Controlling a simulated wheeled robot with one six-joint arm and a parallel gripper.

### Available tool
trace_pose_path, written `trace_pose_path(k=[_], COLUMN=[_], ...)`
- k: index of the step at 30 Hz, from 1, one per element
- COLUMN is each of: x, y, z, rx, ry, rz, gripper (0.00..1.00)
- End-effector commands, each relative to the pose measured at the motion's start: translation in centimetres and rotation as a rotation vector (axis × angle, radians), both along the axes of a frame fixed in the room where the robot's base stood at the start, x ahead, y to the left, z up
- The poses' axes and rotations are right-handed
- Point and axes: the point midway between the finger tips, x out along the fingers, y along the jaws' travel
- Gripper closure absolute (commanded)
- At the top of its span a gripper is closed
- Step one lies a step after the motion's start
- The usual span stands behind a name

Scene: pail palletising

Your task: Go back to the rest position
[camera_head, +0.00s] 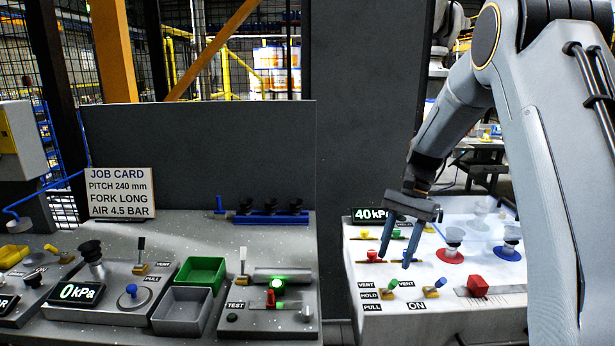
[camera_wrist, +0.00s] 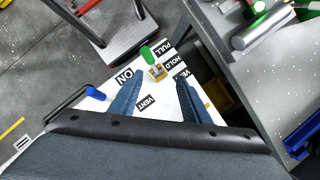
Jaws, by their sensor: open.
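My gripper (camera_head: 397,244) hangs from my arm at the right of the head view, above the white bench. Its two fingers are apart with nothing between them. In the wrist view my gripper (camera_wrist: 158,92) shows both blue-grey fingers spread over the white panel, with the VENT label between them. A green-handled lever (camera_wrist: 148,54) stands just beyond the fingertips there, beside the HOLD and PULL labels. A blue-handled lever (camera_wrist: 95,93) is to the left of the fingers.
The white bench (camera_head: 430,318) carries a 40 kPa display (camera_head: 373,215), a red block (camera_head: 477,286), and red-based (camera_head: 450,255) and blue-based (camera_head: 508,252) suction cups. The grey bench (camera_head: 215,240) at left holds a green bin (camera_head: 201,272), a grey bin (camera_head: 183,308) and a job card (camera_head: 121,193).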

Motion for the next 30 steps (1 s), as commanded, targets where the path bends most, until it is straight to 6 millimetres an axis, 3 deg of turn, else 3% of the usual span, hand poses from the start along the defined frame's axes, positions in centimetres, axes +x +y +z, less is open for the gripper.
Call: trace_pose_path(k=[11, 20, 23, 30], x=[-2.4, -6.3, -8.6, -16.8], y=[0.6, 1.1, 1.5, 2.3], z=[0.1, 0.0, -0.1, -0.8], rx=[-0.027, -0.069, -0.088, -0.156], ry=[-0.063, -0.158, -0.205, -0.373], rz=[0.08, 0.208, 0.28, 0.551], gripper=[0.57, 0.57, 0.57, 0.57])
